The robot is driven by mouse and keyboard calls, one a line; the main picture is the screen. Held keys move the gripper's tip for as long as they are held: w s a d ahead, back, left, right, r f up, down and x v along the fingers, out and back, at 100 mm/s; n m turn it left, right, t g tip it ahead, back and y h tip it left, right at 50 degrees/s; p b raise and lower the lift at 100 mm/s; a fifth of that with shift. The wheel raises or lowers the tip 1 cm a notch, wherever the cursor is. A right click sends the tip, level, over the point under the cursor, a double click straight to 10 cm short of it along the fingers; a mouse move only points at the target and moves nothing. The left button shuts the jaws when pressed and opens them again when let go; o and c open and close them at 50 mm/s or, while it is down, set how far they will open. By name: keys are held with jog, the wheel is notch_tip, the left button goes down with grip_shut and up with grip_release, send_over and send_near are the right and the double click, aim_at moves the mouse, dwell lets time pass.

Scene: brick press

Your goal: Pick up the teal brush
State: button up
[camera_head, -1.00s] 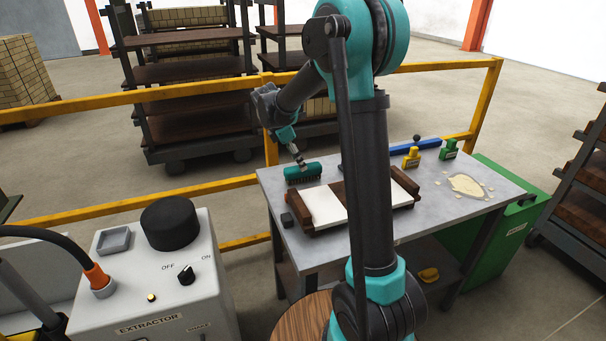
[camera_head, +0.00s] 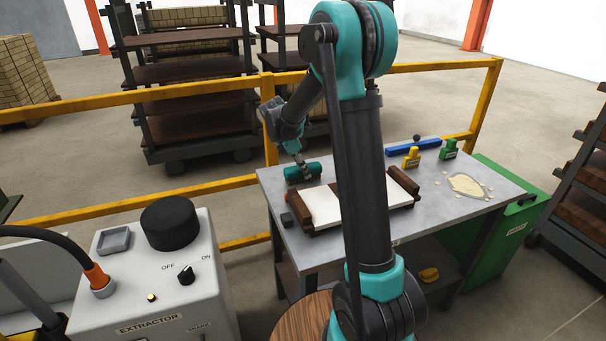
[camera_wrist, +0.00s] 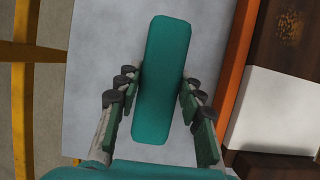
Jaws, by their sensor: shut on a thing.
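The teal brush (camera_head: 303,171) is at the back left of the grey worktable, with dark bristles under its teal block. In the wrist view the block (camera_wrist: 162,75) lies lengthwise between the two fingers. My gripper (camera_head: 302,163) reaches down onto the brush from above and is shut on it. In the wrist view my gripper (camera_wrist: 161,92) has one finger along each long side of the block. The bristles' contact with the tabletop is too small to tell.
A wooden-ended frame with a white plate (camera_head: 322,204) lies right of the brush. A small dark block (camera_head: 288,220) is in front. Yellow (camera_head: 411,158) and green (camera_head: 448,150) labelled tools, a blue bar (camera_head: 408,148) and crumbly material (camera_head: 465,185) lie further right. A yellow rail (camera_head: 225,185) runs behind.

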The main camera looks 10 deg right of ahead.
grip_shut()
jog(key=shift+r, duration=0.1)
notch_tip(320, 180, up, 20)
dwell(0.5)
jog(key=shift+o, duration=2.2)
grip_release()
jog(key=c, duration=0.5)
